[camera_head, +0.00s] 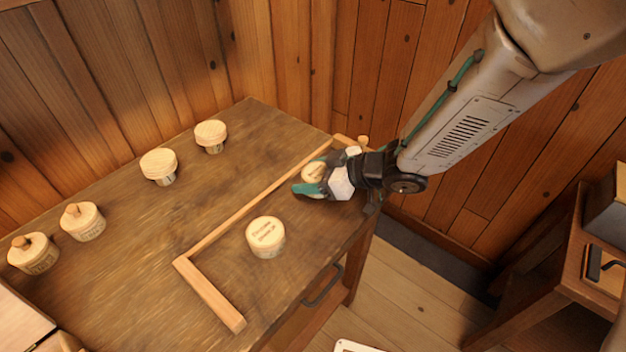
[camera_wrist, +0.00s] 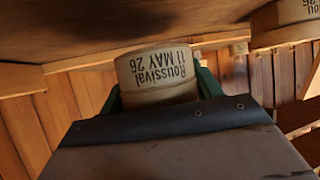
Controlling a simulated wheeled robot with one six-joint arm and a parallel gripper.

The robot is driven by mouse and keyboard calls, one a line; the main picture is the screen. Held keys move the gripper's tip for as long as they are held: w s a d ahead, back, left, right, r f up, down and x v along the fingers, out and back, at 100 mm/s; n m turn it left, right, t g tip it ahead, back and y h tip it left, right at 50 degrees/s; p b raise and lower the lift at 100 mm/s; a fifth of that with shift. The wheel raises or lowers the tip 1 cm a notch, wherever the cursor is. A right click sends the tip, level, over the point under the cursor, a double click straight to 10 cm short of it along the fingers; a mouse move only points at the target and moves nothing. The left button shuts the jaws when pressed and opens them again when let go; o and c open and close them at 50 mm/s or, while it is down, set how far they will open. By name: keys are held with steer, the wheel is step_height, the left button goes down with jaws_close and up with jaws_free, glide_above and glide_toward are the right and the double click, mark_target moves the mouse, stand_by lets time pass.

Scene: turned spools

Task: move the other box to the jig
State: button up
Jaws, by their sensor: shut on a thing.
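My gripper (camera_head: 312,188) is shut on a pale round wooden box (camera_head: 314,171), at the far end of the jig. In the wrist view this box (camera_wrist: 157,78) sits between the fingers, with "Roussival 11 MAY 26" on its side. The jig is a frame of light wooden strips (camera_head: 262,203) on the table, with a short strip at its near end. I cannot tell whether the held box touches the table.
The wooden wall is close behind. The table between the jig and these boxes is clear.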

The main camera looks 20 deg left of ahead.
steer(key=f, duration=0.2)
steer(key=shift+d+f, duration=0.2)
steer(key=shift+f, duration=0.2)
steer(key=shift+s+a, duration=0.15)
steer(key=shift+s+f, duration=0.1)
steer(key=shift+f, duration=0.2)
steer(key=shift+s+d+f, duration=0.15)
steer(key=shift+d+f, duration=0.05)
steer(key=shift+f, duration=0.1)
steer(key=o, duration=1)
steer(key=shift+f, duration=0.1)
steer(key=shift+r, duration=0.3)
steer(key=v, duration=1.2)
steer(key=shift+w+a+r, duration=0.15)
steer(key=shift+w+r, duration=0.05)
steer(key=shift+r, duration=0.25)
